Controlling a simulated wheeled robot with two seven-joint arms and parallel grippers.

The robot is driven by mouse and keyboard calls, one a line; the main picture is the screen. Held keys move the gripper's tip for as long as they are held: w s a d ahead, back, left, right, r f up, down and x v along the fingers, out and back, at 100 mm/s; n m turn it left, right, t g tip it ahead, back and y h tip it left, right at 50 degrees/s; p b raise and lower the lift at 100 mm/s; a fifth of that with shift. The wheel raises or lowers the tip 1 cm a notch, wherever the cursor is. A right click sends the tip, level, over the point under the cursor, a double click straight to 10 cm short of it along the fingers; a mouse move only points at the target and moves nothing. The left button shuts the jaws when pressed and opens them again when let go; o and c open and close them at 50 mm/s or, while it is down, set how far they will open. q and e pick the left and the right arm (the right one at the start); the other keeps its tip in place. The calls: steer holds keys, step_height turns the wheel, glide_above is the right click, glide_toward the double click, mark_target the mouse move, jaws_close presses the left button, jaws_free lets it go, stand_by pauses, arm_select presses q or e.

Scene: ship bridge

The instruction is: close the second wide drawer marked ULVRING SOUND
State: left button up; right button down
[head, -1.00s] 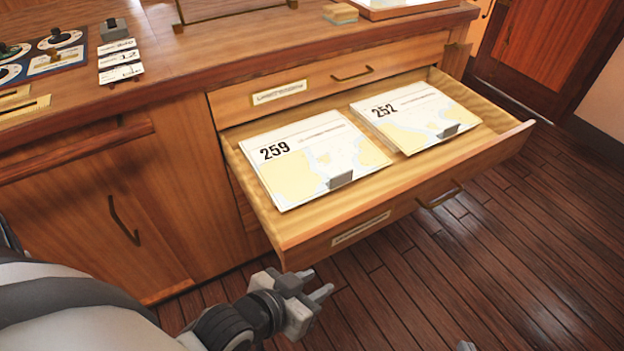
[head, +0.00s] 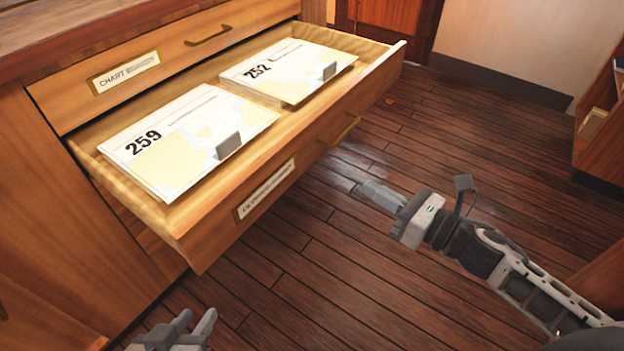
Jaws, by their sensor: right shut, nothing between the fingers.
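The second wide drawer (head: 225,238) is pulled well out of the wooden cabinet. Its front carries a label (head: 265,190), too blurred to read fully, and a brass handle (head: 340,132). Inside lie two chart stacks, numbered 259 (head: 180,150) and 252 (head: 285,65), each with a grey clip. My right gripper (head: 366,190) is shut and empty, over the floor in front of the drawer face, apart from it and pointing left. My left gripper (head: 196,322) is at the bottom edge, below the drawer's near corner, its fingers apart and empty.
The drawer above (head: 170,68), labelled CHART and a blurred word, is shut. Open wooden floor (head: 420,120) lies in front of the cabinet. A wooden shelf unit (head: 602,135) stands at the right edge. A door (head: 395,25) is at the back.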

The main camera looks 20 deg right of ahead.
steer(key=n+y, duration=0.1)
steer(key=n, duration=0.3)
glide_toward(300, 154)
steer(key=shift+g, duration=0.4)
steer(key=x, duration=0.6)
steer(key=shift+w+a+r, duration=0.1)
steer(key=shift+w+r, duration=0.1)
steer(key=shift+w, duration=0.2)
steer(key=shift+w, duration=0.15)
